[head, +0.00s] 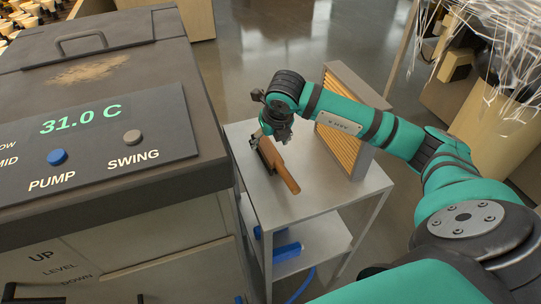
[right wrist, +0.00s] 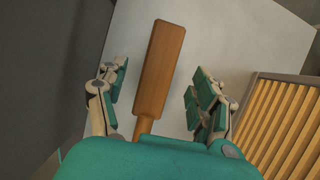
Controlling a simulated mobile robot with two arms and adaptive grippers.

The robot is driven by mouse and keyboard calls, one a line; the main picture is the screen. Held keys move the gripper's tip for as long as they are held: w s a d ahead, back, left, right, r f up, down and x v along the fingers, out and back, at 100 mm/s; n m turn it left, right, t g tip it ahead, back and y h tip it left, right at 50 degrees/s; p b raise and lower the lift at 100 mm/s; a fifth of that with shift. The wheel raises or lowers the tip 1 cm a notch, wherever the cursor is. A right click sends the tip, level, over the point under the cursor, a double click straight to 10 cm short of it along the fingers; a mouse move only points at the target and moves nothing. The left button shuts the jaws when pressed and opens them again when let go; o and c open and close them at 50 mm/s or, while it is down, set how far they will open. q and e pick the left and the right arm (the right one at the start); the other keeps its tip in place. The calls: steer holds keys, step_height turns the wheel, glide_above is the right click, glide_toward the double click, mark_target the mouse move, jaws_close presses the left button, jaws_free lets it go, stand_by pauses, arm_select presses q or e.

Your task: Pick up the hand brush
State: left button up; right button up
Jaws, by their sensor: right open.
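The hand brush (head: 284,174) lies on the grey metal top of a small cart, its brown wooden part pointing to the lower right in the head view. In the right wrist view, the brush (right wrist: 160,70) shows a broad flat wooden block and a narrower neck running down towards my gripper. My right gripper (head: 266,136) is over the brush's far end in the head view. It is open, with one finger on each side of the brush in the right wrist view (right wrist: 155,96); no contact is visible. My left gripper is out of view.
A pleated filter in a grey frame (head: 345,125) stands on the cart (head: 325,197), right of the brush. A large machine with a panel (head: 110,135) borders the cart's left side. Blue items (head: 287,252) lie on the lower shelf. The cart's front corner is clear.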

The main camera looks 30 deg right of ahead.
mark_target(267, 147)
steer(key=shift+w+f, duration=0.1)
steer(key=shift+f, duration=0.25)
steer(key=x, duration=0.3)
steer(key=shift+f+p, duration=0.3)
steer(key=shift+f, duration=0.05)
steer(key=shift+w+f, duration=0.15)
steer(key=shift+f, duration=0.3)
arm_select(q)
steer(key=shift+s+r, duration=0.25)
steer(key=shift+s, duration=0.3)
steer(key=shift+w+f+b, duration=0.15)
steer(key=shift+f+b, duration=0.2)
arm_select(e)
steer(key=shift+d+f, duration=0.1)
steer(key=shift+f, duration=0.1)
steer(key=shift+c, duration=0.4)
steer(key=c, duration=1.2)
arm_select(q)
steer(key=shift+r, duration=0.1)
arm_select(e)
steer(key=shift+c, duration=0.2)
